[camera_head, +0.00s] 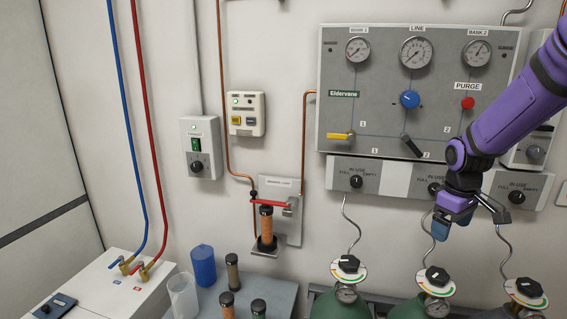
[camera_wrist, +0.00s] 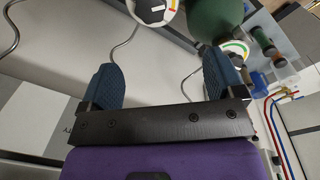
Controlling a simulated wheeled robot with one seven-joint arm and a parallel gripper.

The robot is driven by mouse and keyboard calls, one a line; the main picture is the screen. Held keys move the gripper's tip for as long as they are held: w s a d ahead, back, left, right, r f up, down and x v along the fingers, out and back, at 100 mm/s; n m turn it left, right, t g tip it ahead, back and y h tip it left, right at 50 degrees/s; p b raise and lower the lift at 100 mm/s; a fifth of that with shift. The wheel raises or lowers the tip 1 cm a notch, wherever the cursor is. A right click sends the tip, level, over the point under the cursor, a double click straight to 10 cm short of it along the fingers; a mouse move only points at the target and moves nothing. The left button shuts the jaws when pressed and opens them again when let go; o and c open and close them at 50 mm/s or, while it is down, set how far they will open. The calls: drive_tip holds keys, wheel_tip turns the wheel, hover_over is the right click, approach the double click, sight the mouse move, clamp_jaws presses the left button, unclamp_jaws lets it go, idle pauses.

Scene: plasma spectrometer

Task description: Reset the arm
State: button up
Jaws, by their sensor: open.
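My purple arm reaches in from the right in the head view, and my gripper (camera_head: 440,228) hangs in front of the lower edge of the gas panel, above the cylinders. In the wrist view my gripper (camera_wrist: 163,85) shows two blue fingers spread wide apart with nothing between them. A grey hose and the white wall show behind the fingers. The gas panel (camera_head: 342,110) carries several gauges, a blue knob (camera_head: 409,99), a red purge button (camera_head: 467,103), a yellow lever (camera_head: 340,136) and a black lever (camera_head: 411,146).
Green cylinders (camera_head: 330,305) with dial-ringed black knobs stand below my gripper. A copper-coloured cartridge (camera_head: 266,228) sits in a wall bracket with a red lever (camera_head: 272,203). A blue cup (camera_head: 203,265), a clear beaker (camera_head: 183,296) and several cartridges stand on a grey bench (camera_head: 285,281). A white unit (camera_head: 100,285) is at lower left.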

drive_tip(key=s+a+r+m+t, duration=0.25)
drive_tip(key=s+a+r, duration=0.35)
drive_tip(key=s+r, duration=0.5)
drive_tip(key=s+a+r+m+t, duration=0.1)
drive_tip(key=s+a+r, duration=0.1)
drive_tip(key=s, duration=0.4)
drive_tip(key=s+a+r+m+t, duration=0.1)
drive_tip(key=s+a+r+m, duration=0.1)
drive_tip(key=s+r, duration=0.2)
drive_tip(key=s, duration=0.3)
drive_tip(key=shift+s+a+y, duration=0.2)
drive_tip(key=shift+a+y, duration=0.1)
idle(2.7)
